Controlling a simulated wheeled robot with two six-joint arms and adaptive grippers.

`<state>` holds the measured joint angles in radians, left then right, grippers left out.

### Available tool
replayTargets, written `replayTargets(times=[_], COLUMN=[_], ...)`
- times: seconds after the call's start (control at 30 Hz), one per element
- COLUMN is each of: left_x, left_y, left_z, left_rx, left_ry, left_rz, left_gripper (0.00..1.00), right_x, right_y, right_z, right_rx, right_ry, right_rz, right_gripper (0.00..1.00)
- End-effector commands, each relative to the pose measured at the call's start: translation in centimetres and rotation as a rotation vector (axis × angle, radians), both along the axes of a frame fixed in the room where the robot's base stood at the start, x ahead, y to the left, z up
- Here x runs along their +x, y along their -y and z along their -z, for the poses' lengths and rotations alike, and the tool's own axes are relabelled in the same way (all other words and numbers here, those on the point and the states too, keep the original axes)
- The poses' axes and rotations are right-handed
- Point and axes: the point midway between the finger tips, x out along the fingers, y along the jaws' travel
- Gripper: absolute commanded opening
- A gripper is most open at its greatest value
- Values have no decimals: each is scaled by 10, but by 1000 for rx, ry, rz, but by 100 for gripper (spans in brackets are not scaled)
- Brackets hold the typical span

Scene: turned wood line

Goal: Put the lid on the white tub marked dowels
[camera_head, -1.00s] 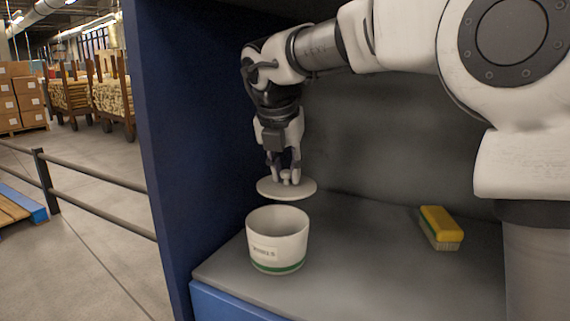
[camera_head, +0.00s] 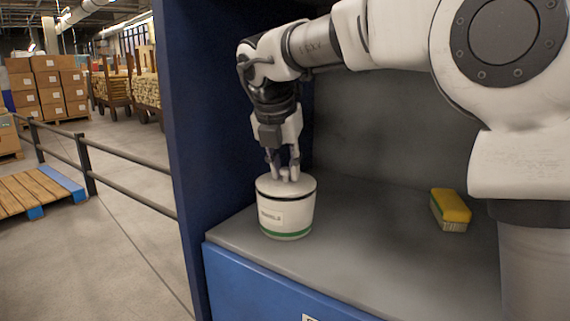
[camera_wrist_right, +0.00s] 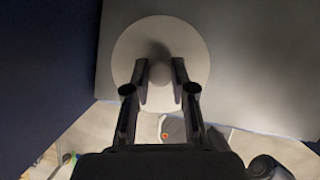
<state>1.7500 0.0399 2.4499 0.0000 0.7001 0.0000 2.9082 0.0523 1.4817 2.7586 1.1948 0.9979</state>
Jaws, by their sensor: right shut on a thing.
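The white tub (camera_head: 286,219) with a paper label and a green band near its base stands upright on the grey shelf. The round pale lid (camera_head: 300,184) lies at the tub's mouth and covers it, looking about level; a thin dark line shows beneath its edge. My right gripper (camera_head: 288,177) points straight down and is shut on the lid's knob. In the right wrist view the lid (camera_wrist_right: 125,50) is seen from above, its knob between the fingers (camera_wrist_right: 160,75); the tub is hidden under it. My left gripper is not in view.
A yellow brush (camera_head: 451,207) lies on the grey shelf (camera_head: 350,240) to the right, well apart from the tub. A dark blue side wall (camera_head: 205,120) stands close to the left of the tub. The shelf between tub and brush is clear.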

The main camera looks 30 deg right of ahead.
Motion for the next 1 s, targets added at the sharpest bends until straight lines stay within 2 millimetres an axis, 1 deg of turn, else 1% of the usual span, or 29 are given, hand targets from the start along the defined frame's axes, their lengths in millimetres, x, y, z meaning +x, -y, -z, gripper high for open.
replayTargets(times=[0.4, 0.67, 1.0], left_x=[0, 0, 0], left_y=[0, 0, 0], left_z=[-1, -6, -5], left_rx=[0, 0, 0], left_ry=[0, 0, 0], left_rz=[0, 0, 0], left_gripper=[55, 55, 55], right_x=[0, -1, -1], right_y=[0, 0, 0], right_z=[-1, -2, -1], right_rx=[0, 0, 0], right_ry=[0, -1, 0], right_rz=[0, 0, 0], right_gripper=[4, 4, 4])
